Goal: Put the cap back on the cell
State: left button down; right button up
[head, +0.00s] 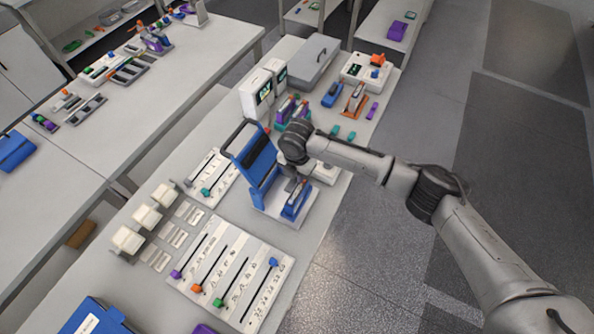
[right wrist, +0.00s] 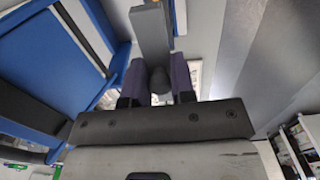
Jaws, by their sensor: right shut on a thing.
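My right gripper (head: 293,184) is low over the front of the blue fixture, at the blue cradle (head: 296,203). In the right wrist view its two fingers (right wrist: 160,84) are shut on a small dark grey rounded piece (right wrist: 160,80), which may be the cap. Just beyond that piece is a grey block (right wrist: 151,34) with blue beside it, perhaps the cell in its cradle; I cannot tell whether piece and block touch. The fixture's raised blue panel (head: 251,155) stands left of the gripper. My left gripper is not in view.
A white board with coloured sliders (head: 228,280) lies in front, with several white blocks (head: 147,217) at left. Two white instruments (head: 257,90) and a grey case (head: 303,62) stand behind. An orange holder (head: 355,98) is at the back right. The floor at right is clear.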

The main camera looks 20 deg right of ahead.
jog(key=b, duration=0.6)
send_over(297, 191)
jog(key=shift+s+f, duration=0.1)
jog(key=shift+f, duration=3.65)
jog(key=shift+p, duration=0.35)
jog(key=shift+f, duration=0.1)
jog(key=shift+p, duration=0.5)
jog(key=shift+f, duration=0.2)
jog(key=shift+f, duration=0.3)
